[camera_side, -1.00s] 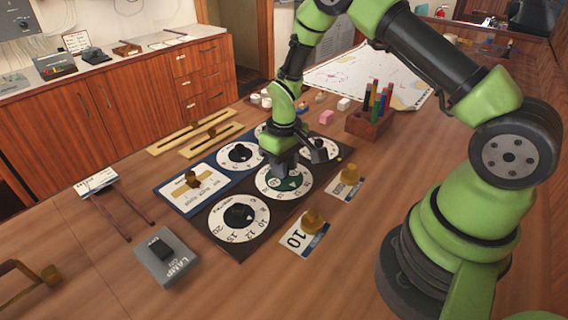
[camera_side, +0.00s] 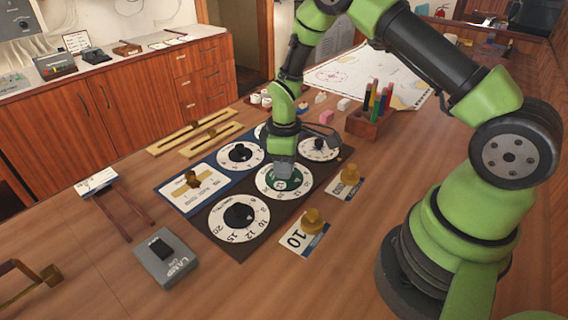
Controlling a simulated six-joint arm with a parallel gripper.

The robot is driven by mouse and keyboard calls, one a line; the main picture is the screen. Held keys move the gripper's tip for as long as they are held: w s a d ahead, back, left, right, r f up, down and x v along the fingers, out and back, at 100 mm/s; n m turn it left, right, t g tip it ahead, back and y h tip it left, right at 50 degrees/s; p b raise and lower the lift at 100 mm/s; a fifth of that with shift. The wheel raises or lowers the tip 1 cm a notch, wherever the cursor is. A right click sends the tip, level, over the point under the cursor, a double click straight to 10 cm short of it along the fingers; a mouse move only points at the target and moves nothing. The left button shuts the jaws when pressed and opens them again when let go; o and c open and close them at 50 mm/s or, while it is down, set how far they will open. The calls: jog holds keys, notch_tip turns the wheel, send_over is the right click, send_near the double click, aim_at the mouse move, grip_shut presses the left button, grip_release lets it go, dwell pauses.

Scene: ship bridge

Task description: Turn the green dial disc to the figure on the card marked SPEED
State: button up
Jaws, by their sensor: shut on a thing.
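The green dial disc (camera_side: 289,185) sits at the centre of a white numbered dial face (camera_side: 266,190) on the dark panel (camera_side: 232,248). My gripper (camera_side: 283,176) points down over this dial and is shut on the disc's middle, which it partly hides. Two cards lie to the right of the panel under brass weights. The nearer card (camera_side: 294,240) reads 10. The farther card (camera_side: 357,186) has a figure too small to read. I cannot make out the word SPEED on either card.
Dials with black knobs (camera_side: 239,214) surround the green one. A grey lamp switch box (camera_side: 167,258) stands at the front left. A wooden rack of coloured pens (camera_side: 366,124) stands behind at the right. The front table area is clear.

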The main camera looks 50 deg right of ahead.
dwell(0.3)
jog(key=o, duration=0.9)
jog(key=shift+o, duration=0.2)
notch_tip(320, 180, up, 10)
notch_tip(320, 180, up, 9)
jog(key=m+t, duration=0.2)
jog(key=m, duration=0.1)
send_over(289, 187)
jog(key=s+a+r+m+t+y, duration=0.1)
jog(key=s+a+r+m+t, duration=0.1)
jog(key=s, duration=0.6)
jog(key=s+a+r+m+t+y, duration=0.1)
jog(key=s+a+r+m+t, duration=0.1)
jog(key=s+r+m, duration=0.3)
jog(key=s+r+t, duration=0.1)
jog(key=s+r, duration=0.1)
jog(key=s, duration=0.1)
jog(key=shift+s+a+r, duration=0.2)
jog(key=shift+a+r, duration=0.05)
jog(key=shift+a, duration=0.15)
